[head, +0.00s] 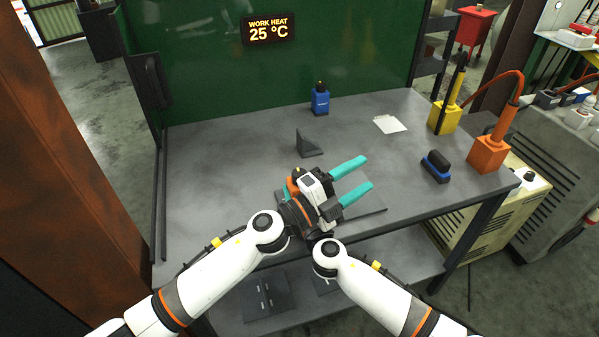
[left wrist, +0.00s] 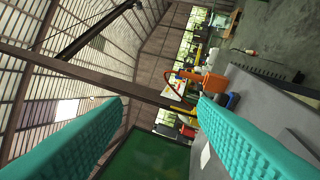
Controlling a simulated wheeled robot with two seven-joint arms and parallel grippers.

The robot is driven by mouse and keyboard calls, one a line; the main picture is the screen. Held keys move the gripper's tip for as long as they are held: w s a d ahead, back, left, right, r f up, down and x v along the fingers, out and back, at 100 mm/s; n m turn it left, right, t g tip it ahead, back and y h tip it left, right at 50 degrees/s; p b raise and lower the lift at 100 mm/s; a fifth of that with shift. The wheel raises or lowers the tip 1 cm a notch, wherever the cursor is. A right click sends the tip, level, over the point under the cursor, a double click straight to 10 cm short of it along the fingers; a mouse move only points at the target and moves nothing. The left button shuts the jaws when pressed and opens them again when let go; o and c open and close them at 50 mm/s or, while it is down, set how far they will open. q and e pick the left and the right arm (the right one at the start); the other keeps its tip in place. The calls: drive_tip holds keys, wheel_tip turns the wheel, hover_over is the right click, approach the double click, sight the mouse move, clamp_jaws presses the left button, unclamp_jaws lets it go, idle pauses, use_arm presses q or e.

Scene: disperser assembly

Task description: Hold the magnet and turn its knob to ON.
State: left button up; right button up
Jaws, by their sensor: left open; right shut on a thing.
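My left gripper (head: 362,174) is open, its two teal fingers pointing right above the table. Both fingers frame an empty gap in the left wrist view (left wrist: 160,105).
A dark plate (head: 372,209) lies under the left fingers. A grey angled bracket (head: 307,145) and a blue block with a black top (head: 320,102) stand behind. A blue-black block (head: 436,167), a yellow post base (head: 444,118) and an orange one (head: 488,155) are at right. The table's left side is clear.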

use_arm(q)
drive_tip(key=a+f+n+t+y, duration=0.2)
drive_tip(key=a+n+t+y, duration=0.35)
drive_tip(key=n, duration=0.55)
drive_tip(key=n+t+y, duration=0.2)
drive_tip(key=n+y, duration=0.5)
drive_tip(key=n, duration=0.6)
approach(299, 172)
drive_tip(key=x, duration=1)
drive_tip(key=shift+f, duration=0.15)
drive_tip(key=c, duration=1)
drive_tip(key=shift+m+g, duration=0.25)
drive_tip(key=shift+m, duration=0.05)
